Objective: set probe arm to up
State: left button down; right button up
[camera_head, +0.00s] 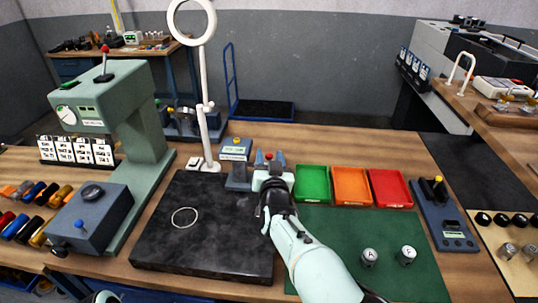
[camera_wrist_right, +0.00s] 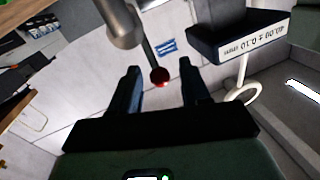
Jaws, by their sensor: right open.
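A metal rod (camera_wrist_right: 118,22) with a red ball (camera_wrist_right: 159,77) at its end shows in the right wrist view; it may be the probe arm, but I cannot tell for sure. My right gripper (camera_wrist_right: 160,90) is open, with the red ball showing between its two dark fingers. I cannot tell whether the ball is in front of the fingers or between them. In the head view my right gripper (camera_head: 269,160) is behind the dark granite plate's right back corner, with a bit of red between its fingers. The gripper hides most of what is there.
A blue-grey block with a label (camera_head: 236,150) stands just left of my right gripper. Green (camera_head: 312,200), orange (camera_head: 352,202) and red (camera_head: 391,204) trays lie to its right. A white ring lamp (camera_head: 202,75) and green press (camera_head: 150,130) stand left. The granite plate (camera_head: 200,250) is mostly bare.

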jog(key=shift+w, duration=0.6)
grip_shut()
